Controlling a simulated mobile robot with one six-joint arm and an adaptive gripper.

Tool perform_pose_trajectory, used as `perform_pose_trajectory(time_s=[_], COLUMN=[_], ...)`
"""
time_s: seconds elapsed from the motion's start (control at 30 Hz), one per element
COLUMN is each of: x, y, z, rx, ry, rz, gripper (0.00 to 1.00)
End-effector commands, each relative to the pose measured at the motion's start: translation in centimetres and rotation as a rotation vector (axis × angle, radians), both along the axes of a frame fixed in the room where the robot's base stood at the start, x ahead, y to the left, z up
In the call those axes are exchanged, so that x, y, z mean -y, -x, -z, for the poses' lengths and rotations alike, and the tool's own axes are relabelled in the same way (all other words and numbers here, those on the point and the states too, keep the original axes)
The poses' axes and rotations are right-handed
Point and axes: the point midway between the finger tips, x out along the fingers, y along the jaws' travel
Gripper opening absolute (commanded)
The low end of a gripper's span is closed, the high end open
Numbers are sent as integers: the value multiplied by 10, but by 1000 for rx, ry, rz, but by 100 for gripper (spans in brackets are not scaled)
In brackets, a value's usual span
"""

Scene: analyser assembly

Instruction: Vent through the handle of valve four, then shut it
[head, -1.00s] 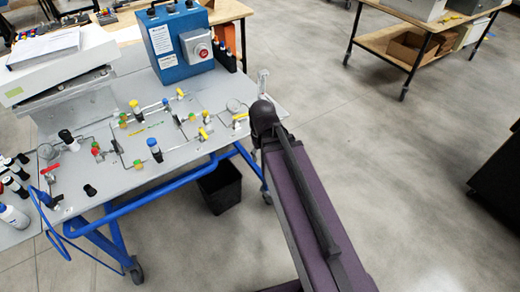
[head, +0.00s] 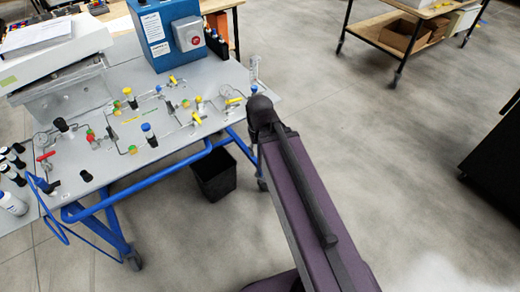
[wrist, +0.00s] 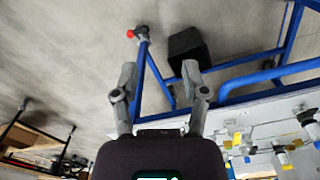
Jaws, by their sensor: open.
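The valve panel (head: 100,175) is a grey bench top on a blue frame in the head view. It carries several small valves with lever handles: yellow handles at the far side (head: 173,80), in the middle (head: 197,118) and near the right edge (head: 234,100), and a red handle (head: 46,156) at the left. I cannot read which is valve four. My gripper (wrist: 159,73) is open and empty in the wrist view, with bare floor and the bench frame beyond it. The panel edge (wrist: 265,112) shows at lower right there. My gripper is hidden in the head view.
A blue box (head: 170,35) with a red knob stands at the panel's back. A black bin (head: 213,175) stands on the floor beneath the bench's right side. A shelf cart (head: 410,35) stands at upper right. Open floor lies right of my arm.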

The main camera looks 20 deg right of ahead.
Motion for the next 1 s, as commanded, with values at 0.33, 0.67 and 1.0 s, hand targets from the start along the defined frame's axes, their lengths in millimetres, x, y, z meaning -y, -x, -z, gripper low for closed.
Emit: perform_pose_trajectory(time_s=[0.33, 0.67, 1.0], x=[0, 0, 0], y=[0, -6, -64], z=[0, -3, -26], rx=[0, 0, 0], ry=[0, 0, 0], rz=[0, -23, -314], gripper=[57, 57, 57])
